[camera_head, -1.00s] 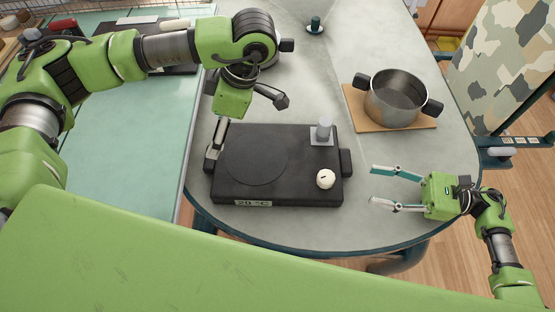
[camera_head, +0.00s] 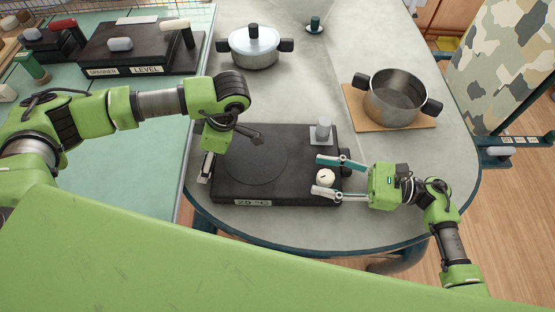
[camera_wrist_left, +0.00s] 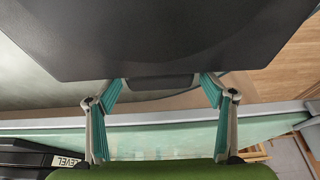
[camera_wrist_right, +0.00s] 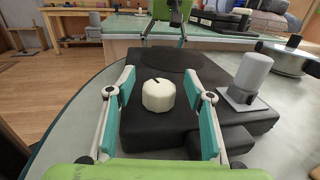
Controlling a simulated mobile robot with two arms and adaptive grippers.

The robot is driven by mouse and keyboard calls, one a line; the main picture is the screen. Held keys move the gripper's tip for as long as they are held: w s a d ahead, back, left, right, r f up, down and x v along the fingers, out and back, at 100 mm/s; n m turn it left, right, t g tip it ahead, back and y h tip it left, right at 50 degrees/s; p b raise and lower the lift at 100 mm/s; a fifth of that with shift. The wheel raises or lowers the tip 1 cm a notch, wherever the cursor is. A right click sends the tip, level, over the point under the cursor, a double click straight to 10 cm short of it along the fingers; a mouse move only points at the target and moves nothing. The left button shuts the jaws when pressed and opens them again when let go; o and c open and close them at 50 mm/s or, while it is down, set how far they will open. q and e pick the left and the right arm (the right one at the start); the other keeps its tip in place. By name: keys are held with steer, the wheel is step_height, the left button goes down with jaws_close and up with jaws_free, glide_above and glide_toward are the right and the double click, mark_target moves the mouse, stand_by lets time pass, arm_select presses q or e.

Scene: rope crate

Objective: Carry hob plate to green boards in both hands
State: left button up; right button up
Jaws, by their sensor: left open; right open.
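The hob plate (camera_head: 255,195), a black slab with a round disc, white knob (camera_head: 325,178) and 20 °C display, lies on the grey table. My left gripper (camera_head: 206,167) is open at its left edge; in the left wrist view its fingers stand on both sides of the plate's side handle (camera_wrist_left: 160,82), apparently without gripping. My right gripper (camera_head: 318,175) is open over the plate's right end; in the right wrist view the knob (camera_wrist_right: 158,95) is between its fingers. The right handle (camera_head: 346,158) is partly hidden behind it. The green boards (camera_head: 120,160) are at left.
A lidded pot (camera_head: 254,50) stands behind the plate. An open pot (camera_head: 394,98) stands on a wooden board (camera_head: 362,121) at right. A grey cylinder (camera_head: 323,130) stands on the plate's back right corner. A dark leveller box (camera_head: 130,48) sits on the boards' far part.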

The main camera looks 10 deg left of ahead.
arm_select(q)
steer(key=c, duration=1.2)
arm_select(e)
steer(key=c, duration=1.2)
arm_select(q)
jaws_close()
arm_select(e)
jaws_close()
arm_select(q)
steer(key=shift+w+r, duration=0.1)
steer(key=shift+r, duration=0.05)
arm_select(e)
steer(key=shift+w+r, duration=0.1)
steer(key=shift+r, duration=0.2)
arm_select(q)
steer(key=shift+r, duration=0.1)
arm_select(e)
steer(key=shift+r, duration=0.15)
